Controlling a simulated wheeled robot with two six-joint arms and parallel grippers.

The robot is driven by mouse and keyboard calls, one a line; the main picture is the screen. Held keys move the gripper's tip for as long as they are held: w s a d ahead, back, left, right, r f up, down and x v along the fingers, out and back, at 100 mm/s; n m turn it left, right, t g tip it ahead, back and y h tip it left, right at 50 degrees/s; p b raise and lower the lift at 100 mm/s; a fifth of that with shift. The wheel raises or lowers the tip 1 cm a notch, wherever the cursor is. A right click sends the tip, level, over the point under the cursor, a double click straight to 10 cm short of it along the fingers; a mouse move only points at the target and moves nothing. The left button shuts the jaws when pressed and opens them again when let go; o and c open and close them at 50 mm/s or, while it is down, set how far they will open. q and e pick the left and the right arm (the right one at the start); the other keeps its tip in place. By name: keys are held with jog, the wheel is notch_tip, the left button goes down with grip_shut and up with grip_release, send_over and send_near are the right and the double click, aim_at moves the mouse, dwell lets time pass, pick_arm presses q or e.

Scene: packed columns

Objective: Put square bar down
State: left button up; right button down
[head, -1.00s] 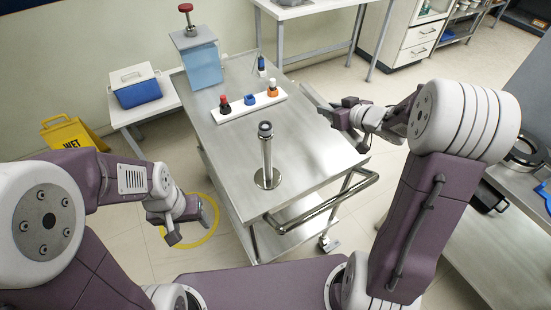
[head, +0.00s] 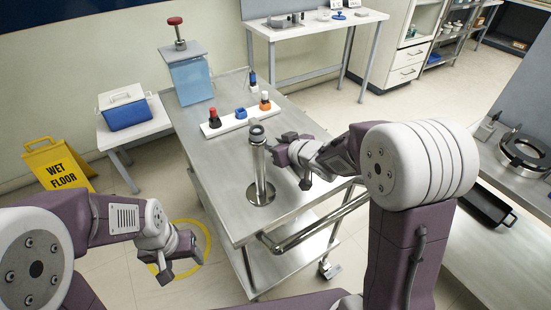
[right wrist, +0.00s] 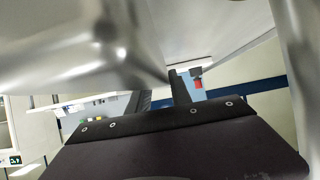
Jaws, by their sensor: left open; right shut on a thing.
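My right gripper (head: 291,164) is over the steel cart, close to the right side of an upright metal post (head: 260,180) on a round base. It is shut on a grey metal piece (head: 289,137), which I take to be the square bar; only a small part shows above the fingers. In the right wrist view, blurred shiny metal (right wrist: 70,60) fills the upper left, close to the dark fingers. I cannot tell whether the bar touches the post. My left gripper (head: 180,262) is open and empty, low beside the cart's left side.
The steel cart top (head: 215,170) has free room left of the post. A white rack (head: 225,125) with red, blue and orange-capped items lies behind the post. A blue tank (head: 191,80) stands at the back. A push handle (head: 310,230) edges the front right.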

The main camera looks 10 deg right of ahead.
notch_tip(320, 180, down, 4)
jog(key=shift+f+b, duration=0.1)
jog(key=shift+b, duration=1.1)
jog(key=shift+w+r, duration=0.1)
jog(key=shift+r, duration=0.1)
jog(key=shift+f, duration=0.15)
jog(key=c, duration=1.2)
grip_release()
jog(key=shift+o, duration=0.2)
